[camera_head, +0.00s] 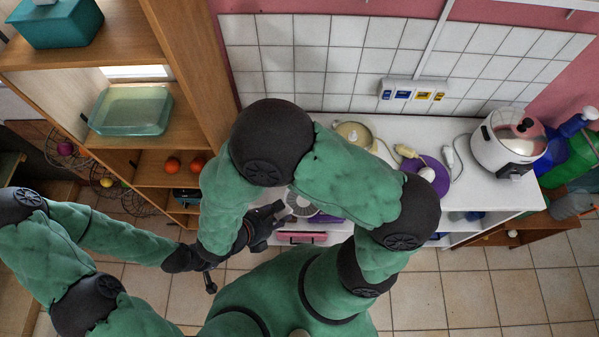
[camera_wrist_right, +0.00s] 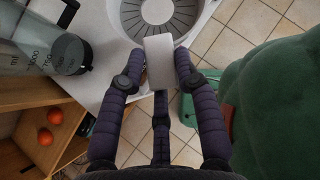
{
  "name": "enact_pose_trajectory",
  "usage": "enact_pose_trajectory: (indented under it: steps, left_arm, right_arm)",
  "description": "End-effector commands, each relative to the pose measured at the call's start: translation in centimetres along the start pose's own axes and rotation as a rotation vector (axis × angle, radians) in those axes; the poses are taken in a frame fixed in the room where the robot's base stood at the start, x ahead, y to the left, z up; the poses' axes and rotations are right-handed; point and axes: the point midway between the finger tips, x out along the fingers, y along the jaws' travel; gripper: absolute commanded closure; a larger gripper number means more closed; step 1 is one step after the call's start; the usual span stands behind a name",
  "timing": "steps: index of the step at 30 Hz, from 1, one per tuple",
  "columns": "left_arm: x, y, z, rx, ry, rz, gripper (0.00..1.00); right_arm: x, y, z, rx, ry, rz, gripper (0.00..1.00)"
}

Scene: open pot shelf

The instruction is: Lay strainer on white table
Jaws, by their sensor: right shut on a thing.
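My right gripper (camera_wrist_right: 158,75) is shut on the pale handle (camera_wrist_right: 160,62) of the strainer, with fingers on both sides of it. The strainer's round grey slotted part (camera_wrist_right: 160,18) lies beyond the handle, cut off by the top of the wrist view. In the head view the right gripper (camera_head: 266,222) is at the front left of the white table (camera_head: 474,190), partly hidden by my arm. The strainer (camera_head: 300,203) is over the table's front edge area; I cannot tell whether it touches. My left gripper (camera_head: 209,280) is small and dark below; its jaws are unclear.
A white rice cooker (camera_head: 505,140), a purple plate (camera_head: 436,176) and a yellowish lid (camera_head: 353,134) stand on the table. A wooden shelf (camera_head: 150,55) is on the left, holding a glass dish (camera_head: 131,110). A clear measuring jug (camera_wrist_right: 50,50) is left of the gripper.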

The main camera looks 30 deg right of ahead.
Motion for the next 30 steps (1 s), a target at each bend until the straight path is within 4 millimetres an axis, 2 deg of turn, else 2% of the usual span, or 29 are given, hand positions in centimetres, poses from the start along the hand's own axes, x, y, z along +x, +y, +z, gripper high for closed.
enact_pose_trajectory:
  steps: [2,6,19,30]
  left_arm:
    - [-0.6,0.2,0.0,0.000,0.000,0.000,1.00]
    - [0.1,0.0,0.0,0.000,0.000,0.000,1.00]
    - [5.4,-1.9,-0.2,0.000,-0.001,0.000,1.00]
    - [9.1,-3.3,-0.3,0.000,0.000,0.000,1.00]
  right_arm:
    - [-0.1,-0.5,0.4,-0.007,0.000,-0.001,1.00]
    - [0.8,-0.1,0.5,-0.010,0.004,-0.002,1.00]
    - [7.4,6.2,3.2,-0.005,0.004,-0.003,1.00]
    - [11.5,9.2,2.7,-0.010,0.002,-0.002,1.00]
